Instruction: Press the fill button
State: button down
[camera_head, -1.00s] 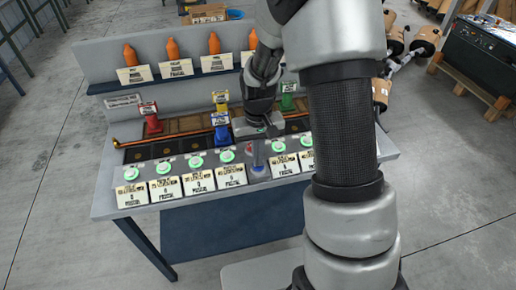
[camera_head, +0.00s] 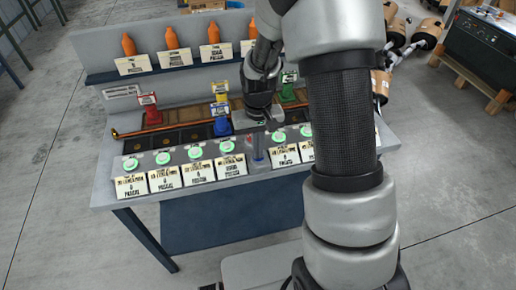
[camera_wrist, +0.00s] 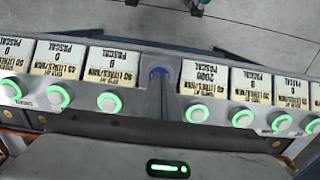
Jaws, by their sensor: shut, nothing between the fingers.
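The console (camera_head: 118,160) carries a row of green-ringed buttons (camera_head: 195,152) with cream label cards in front. In the wrist view the button row (camera_wrist: 197,113) runs across the picture, with the cards upside down. A blue round spot (camera_wrist: 159,71), perhaps a button, shows in the gap between cards, right at my fingertips. My gripper (camera_wrist: 158,80) is shut and empty, over that gap; it is also in the head view (camera_head: 258,150). Whether it touches the blue spot I cannot tell. No "fill" wording is readable.
Red (camera_head: 150,110), blue (camera_head: 221,120) and yellow blocks stand behind the buttons. Orange bottles (camera_head: 171,37) stand on the back shelf. A card (camera_wrist: 205,85) beside my fingers reads 2000 Pascal; other legible ones read 0. Mufflers (camera_head: 427,33) lie at the right.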

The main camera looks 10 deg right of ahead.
notch_tip(320, 180, up, 14)
jog(key=p, duration=0.2)
jog(key=shift+p, duration=0.35)
jog(key=shift+r, duration=0.15)
dwell(2.4)
jog(key=s+r+t+p, duration=0.3)
jog(key=s+r+t, duration=0.2)
jog(key=s+r, duration=1.3)
jog(key=shift+s+r, duration=0.2)
jog(key=shift+s, duration=0.65)
jog(key=shift+w+f, duration=0.1)
